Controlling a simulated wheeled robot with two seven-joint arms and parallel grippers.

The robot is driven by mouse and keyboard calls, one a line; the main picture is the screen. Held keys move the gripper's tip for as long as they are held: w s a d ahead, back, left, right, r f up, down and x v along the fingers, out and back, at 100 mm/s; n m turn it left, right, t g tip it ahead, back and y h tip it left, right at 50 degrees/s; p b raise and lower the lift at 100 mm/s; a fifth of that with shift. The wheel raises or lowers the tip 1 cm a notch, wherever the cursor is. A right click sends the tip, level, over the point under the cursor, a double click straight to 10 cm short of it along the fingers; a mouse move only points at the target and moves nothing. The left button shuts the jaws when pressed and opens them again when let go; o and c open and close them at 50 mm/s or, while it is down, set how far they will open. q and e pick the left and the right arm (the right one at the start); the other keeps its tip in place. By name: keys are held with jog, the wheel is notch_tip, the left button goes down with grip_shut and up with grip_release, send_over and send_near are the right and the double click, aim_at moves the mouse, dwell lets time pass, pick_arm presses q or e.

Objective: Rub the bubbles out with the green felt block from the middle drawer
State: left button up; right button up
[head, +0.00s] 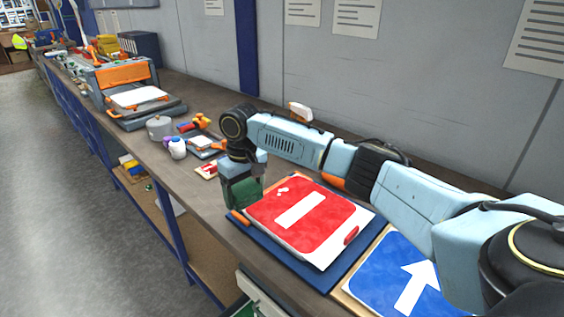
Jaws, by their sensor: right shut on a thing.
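The green felt block (243,194) is in my right gripper (243,180), which is shut on it and points down. They are at the left edge of a red sign (325,240) with a white bar. The picture does not show clearly whether the block touches the sign. A few small pale marks, likely the bubbles (283,190), show near the sign's upper left corner, just right of the block. An open drawer (262,300) shows at the bottom edge, with something green inside; which drawer it is I cannot tell. My left gripper is not in view.
The red sign lies on a dark blue mat (264,240). A small red oval thing (351,235) is on its right side. A blue arrow sign (400,275) lies to the right. A grey pot (159,127), bottles (177,148) and an orange-grey machine (122,78) stand further left along the bench.

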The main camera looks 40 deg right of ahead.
jog(key=p, duration=0.2)
send_near(283, 193)
jog(key=shift+a+f, duration=0.25)
jog(key=shift+a, duration=0.4)
jog(key=shift+d+n, duration=0.3)
jog(key=shift+d, duration=0.05)
jog(key=shift+d+f, duration=0.15)
jog(key=shift+f, duration=0.3)
notch_tip(283, 193, down, 4)
jog(key=b, duration=0.4)
jog(key=shift+r+b, duration=0.1)
jog(key=shift+b, duration=0.6)
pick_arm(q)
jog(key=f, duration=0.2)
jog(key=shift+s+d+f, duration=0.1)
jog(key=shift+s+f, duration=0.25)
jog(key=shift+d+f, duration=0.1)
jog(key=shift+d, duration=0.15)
pick_arm(e)
jog(key=shift+f, duration=0.8)
